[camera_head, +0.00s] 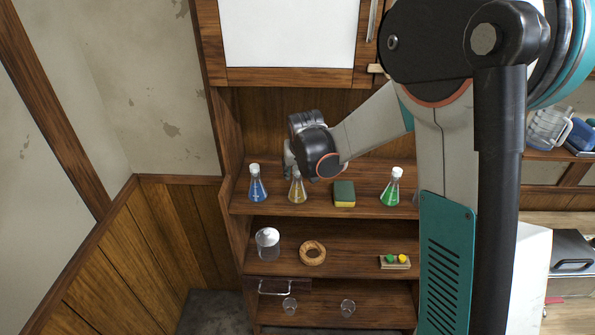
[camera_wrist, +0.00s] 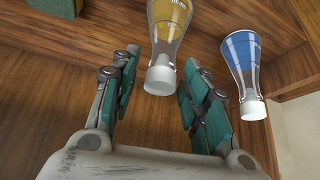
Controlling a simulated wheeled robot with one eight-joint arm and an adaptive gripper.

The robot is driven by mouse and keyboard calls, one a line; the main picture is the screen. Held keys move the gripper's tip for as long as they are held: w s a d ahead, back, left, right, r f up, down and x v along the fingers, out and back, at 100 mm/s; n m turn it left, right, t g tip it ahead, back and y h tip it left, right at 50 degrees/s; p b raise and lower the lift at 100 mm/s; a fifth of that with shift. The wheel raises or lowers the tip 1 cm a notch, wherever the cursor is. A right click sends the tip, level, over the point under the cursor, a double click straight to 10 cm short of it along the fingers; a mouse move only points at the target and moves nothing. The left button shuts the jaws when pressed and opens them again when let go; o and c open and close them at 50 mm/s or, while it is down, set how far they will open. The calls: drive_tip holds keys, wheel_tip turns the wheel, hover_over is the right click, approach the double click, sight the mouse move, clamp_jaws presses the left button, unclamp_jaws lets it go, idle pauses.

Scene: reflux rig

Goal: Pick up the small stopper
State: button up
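White stoppers cap three flasks on the top shelf. In the wrist view, the yellow flask (camera_wrist: 168,25) has its white stopper (camera_wrist: 160,79) between the fingers of my gripper (camera_wrist: 160,62). The fingers are spread, and a gap shows on both sides of the stopper. In the head view, my gripper (camera_head: 289,160) is just above the yellow flask (camera_head: 297,190), hiding its stopper. The blue flask (camera_head: 257,188) has a white stopper (camera_head: 254,167), also seen in the wrist view (camera_wrist: 253,108). The green flask (camera_head: 390,192) has a white stopper (camera_head: 397,171). I cannot tell which stopper the task means.
A green and yellow sponge (camera_head: 344,193) lies between the yellow and green flasks. The middle shelf holds a lidded glass jar (camera_head: 268,243), a cork ring (camera_head: 313,252) and a small rack (camera_head: 386,266) with green and yellow pieces. Two small glasses stand on the bottom shelf.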

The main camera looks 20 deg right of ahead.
drive_tip(key=c, duration=0.5)
drive_tip(key=shift+o, duration=0.2)
wheel_tip(320, 180, up, 10)
drive_tip(key=shift+r, duration=0.1)
